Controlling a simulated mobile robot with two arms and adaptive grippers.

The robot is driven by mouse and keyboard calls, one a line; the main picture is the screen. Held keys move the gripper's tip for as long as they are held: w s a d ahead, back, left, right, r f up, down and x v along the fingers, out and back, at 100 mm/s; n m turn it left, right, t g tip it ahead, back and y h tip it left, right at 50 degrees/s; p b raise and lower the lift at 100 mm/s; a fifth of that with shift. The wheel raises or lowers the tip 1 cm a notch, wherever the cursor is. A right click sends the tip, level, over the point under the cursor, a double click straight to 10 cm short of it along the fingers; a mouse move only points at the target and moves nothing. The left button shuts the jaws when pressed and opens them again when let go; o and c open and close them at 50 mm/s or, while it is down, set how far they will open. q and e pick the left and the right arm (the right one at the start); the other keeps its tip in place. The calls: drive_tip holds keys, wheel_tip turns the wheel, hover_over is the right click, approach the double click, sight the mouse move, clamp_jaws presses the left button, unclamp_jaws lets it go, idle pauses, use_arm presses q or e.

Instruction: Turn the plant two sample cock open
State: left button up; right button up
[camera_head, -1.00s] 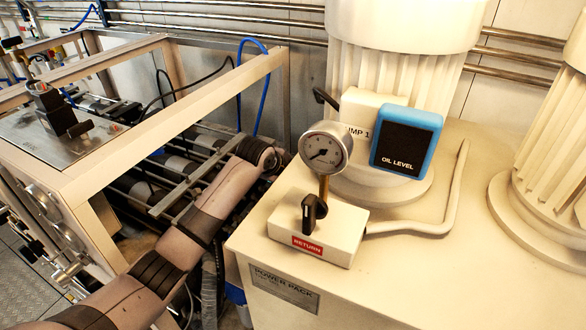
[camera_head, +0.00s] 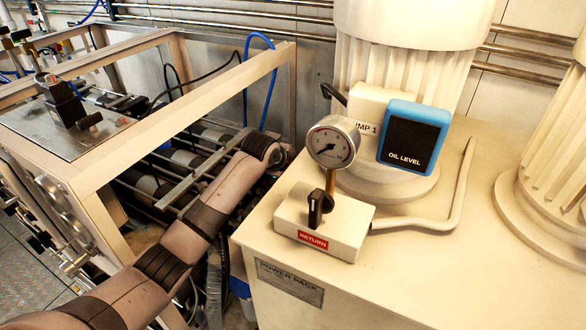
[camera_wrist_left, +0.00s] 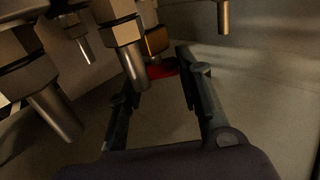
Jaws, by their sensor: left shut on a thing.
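My left gripper (camera_wrist_left: 160,68) shows in the left wrist view, with its two dark fingers reaching up to a small red part (camera_wrist_left: 163,70). It is shut on this red part, which looks like the sample cock's handle. A brass-coloured fitting (camera_wrist_left: 156,42) stands just above the red part. The red part is small and dim, so its exact turn position cannot be told. My right gripper is not in view.
Several metal nozzles and hex fittings, one a large nozzle (camera_wrist_left: 126,50), hang close to the left finger. The power pack (camera_head: 400,270) carries a gauge (camera_head: 333,142) and a black selector (camera_head: 319,207). A metal frame (camera_head: 200,100) with hoses stands at left.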

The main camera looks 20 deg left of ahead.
use_arm(q)
drive_tip(key=shift+a+f+t+b, duration=0.1)
drive_tip(key=shift+f+t+b, duration=0.2)
drive_tip(key=shift+b, duration=0.2)
drive_tip(key=shift+s+r+t, duration=0.1)
drive_tip(key=shift+r+t, duration=0.1)
drive_tip(key=shift+t, duration=0.2)
drive_tip(key=o, duration=1.2)
drive_tip(key=shift+r, duration=0.1)
drive_tip(key=shift+c, duration=0.2)
drive_tip(key=v, duration=0.7)
drive_tip(key=shift+s, duration=0.15)
drive_tip(key=shift+r, duration=0.15)
